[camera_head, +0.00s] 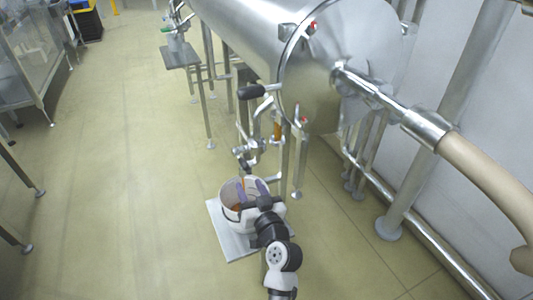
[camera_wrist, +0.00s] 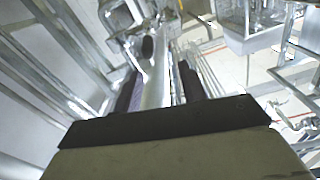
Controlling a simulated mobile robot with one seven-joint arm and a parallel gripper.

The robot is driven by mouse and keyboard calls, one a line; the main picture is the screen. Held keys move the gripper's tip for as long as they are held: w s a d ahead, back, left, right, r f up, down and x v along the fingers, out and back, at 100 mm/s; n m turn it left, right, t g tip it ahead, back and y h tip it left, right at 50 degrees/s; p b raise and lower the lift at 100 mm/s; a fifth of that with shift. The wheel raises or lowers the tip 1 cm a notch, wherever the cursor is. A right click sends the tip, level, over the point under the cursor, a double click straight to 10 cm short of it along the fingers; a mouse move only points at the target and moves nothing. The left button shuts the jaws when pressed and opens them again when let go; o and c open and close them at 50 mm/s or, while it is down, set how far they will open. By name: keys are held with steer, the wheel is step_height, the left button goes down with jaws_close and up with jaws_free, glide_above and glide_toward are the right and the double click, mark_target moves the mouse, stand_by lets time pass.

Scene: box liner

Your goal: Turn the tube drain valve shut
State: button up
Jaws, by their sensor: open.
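The tube drain valve (camera_head: 246,150) is a cluster of steel fittings below the end of the large steel tube (camera_head: 245,30). I cannot tell whether the fingers touch anything. My arm hides part of the bucket.
Steel legs and a pale hose (camera_head: 485,175) stand to the right, near the wall.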

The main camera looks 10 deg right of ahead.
mark_target(242, 160)
steer(key=p+x, duration=0.1)
steer(key=x, duration=0.3)
steer(key=d+p+x, duration=0.1)
steer(key=p+x, duration=0.1)
steer(key=x, duration=0.2)
steer(key=f+p+x, duration=0.1)
steer(key=x, duration=0.4)
steer(key=shift+w+d, duration=0.25)
steer(key=shift+d, duration=0.15)
steer(key=shift+f, duration=0.1)
jaws_close()
